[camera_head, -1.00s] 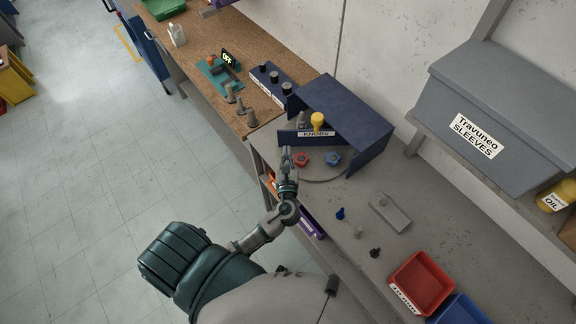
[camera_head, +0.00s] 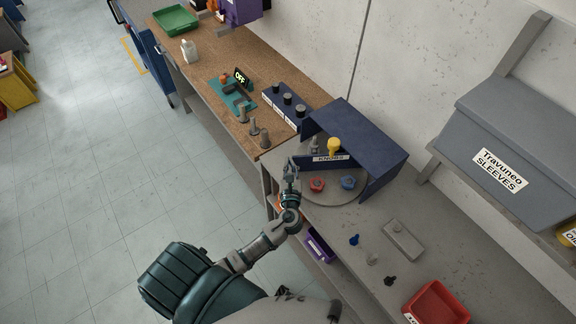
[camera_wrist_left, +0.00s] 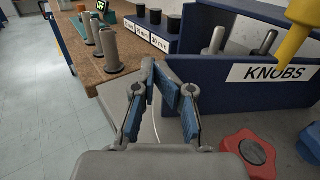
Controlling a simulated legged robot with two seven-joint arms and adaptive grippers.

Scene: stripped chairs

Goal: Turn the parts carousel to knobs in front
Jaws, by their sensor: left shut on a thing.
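The parts carousel (camera_head: 332,199) is a round grey turntable on the grey bench, partly under a dark blue hood (camera_head: 365,142). Its upright blue divider (camera_wrist_left: 225,94) carries a KNOBS label (camera_head: 328,158) facing the front. A red knob (camera_head: 317,185) and a blue knob (camera_head: 348,182) lie before it; a yellow knob (camera_head: 334,147) rises by the label. My left gripper (camera_head: 291,167) is at the divider's left end, and in the left wrist view its fingers (camera_wrist_left: 166,88) are shut on that edge. My right gripper is not in view.
Grey pegs (camera_head: 253,127) and black-capped parts (camera_head: 288,99) stand on the brown bench to the left. A grey block (camera_head: 402,240), small loose parts and a red bin (camera_head: 437,304) are on the grey bench at right. A grey SLEEVES box (camera_head: 500,140) sits on the shelf.

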